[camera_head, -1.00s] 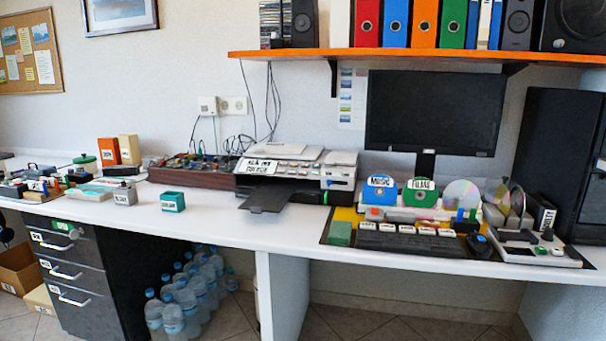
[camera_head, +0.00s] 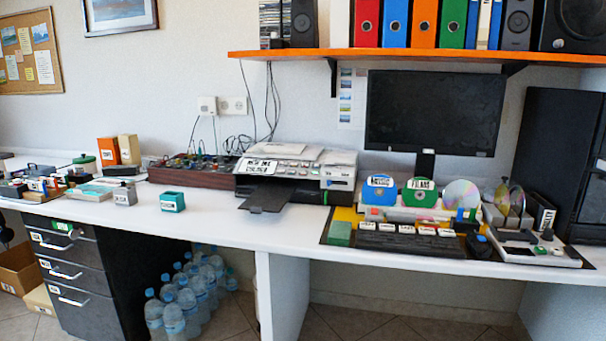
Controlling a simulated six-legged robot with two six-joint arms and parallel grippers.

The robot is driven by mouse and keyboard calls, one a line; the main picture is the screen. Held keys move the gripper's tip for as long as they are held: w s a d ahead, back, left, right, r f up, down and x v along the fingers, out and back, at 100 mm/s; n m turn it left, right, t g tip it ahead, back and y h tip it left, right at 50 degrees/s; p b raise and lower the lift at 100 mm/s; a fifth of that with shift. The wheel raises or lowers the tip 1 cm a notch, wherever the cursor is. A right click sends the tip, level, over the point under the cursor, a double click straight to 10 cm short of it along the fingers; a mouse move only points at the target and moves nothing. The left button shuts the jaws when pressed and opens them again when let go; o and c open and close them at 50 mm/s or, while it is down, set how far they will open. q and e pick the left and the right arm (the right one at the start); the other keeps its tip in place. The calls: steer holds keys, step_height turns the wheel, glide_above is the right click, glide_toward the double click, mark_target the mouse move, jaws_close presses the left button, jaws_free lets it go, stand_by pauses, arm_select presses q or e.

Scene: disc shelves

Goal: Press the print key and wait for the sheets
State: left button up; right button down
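A grey and black printer (camera_head: 297,173) stands at the middle of the white desk, against the wall. Its top panel carries a row of small keys (camera_head: 285,165) and a white label (camera_head: 257,166); I cannot tell which key is the print key. Its dark output tray (camera_head: 268,199) sticks out at the front, and no sheet lies on it. White sheets (camera_head: 295,153) lie on top of the printer. Neither of my grippers is in view.
A monitor (camera_head: 433,112) stands behind a keyboard (camera_head: 410,240) and upright discs (camera_head: 421,194) on the right. A teal box (camera_head: 172,201) is left of the tray. An orange shelf (camera_head: 420,56) overhangs. Bottles (camera_head: 186,295) stand under the desk (camera_head: 225,232). Bare desk lies before the printer.

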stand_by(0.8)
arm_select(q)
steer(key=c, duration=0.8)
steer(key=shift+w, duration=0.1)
